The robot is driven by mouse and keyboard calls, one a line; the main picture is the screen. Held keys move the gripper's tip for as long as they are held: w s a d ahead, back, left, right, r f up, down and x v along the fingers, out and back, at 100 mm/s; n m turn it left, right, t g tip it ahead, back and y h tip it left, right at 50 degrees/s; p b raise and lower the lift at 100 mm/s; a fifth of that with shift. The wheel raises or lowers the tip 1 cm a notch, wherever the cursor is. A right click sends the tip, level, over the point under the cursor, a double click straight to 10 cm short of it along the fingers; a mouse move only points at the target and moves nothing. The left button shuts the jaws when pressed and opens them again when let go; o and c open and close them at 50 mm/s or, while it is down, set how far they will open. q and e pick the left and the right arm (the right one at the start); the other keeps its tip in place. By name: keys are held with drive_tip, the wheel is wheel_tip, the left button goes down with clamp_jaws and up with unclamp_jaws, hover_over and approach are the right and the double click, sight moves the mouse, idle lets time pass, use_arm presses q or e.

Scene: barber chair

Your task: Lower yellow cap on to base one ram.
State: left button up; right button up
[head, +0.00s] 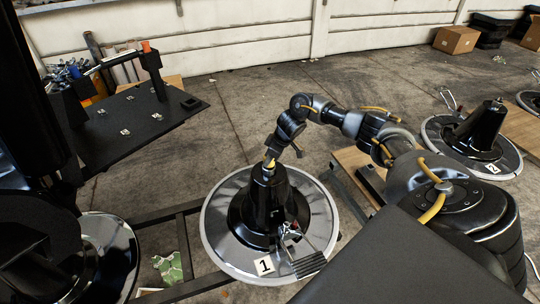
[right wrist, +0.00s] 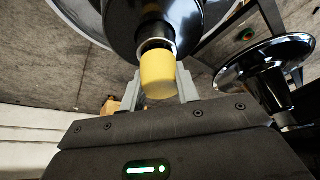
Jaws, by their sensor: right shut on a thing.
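The yellow cap (head: 268,163) is at the top of the black ram of base one. Base one (head: 214,237) is a round metal base with a black cone and a "1" label. My right gripper (head: 271,155) comes down over the ram top from the upper right, shut on the cap. In the right wrist view the yellow cap (right wrist: 157,72) sits between the grey fingers (right wrist: 158,88), in line with the ram opening (right wrist: 155,42). The gap or contact between cap and ram is hard to tell. My left gripper is not in view.
Base two (head: 473,148) stands at the right with a "2" label. A black tray table (head: 150,130) with tools is at the upper left. A dark floor frame (head: 183,245) runs left of base one. A cardboard box (head: 456,40) stands by the wall.

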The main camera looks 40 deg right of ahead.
drive_tip(key=shift+f, duration=0.6)
drive_tip(key=o, duration=1)
drive_tip(key=shift+o, duration=0.2)
wheel_tip(320, 180, up, 9)
drive_tip(key=p, duration=0.9)
drive_tip(key=shift+r, duration=0.1)
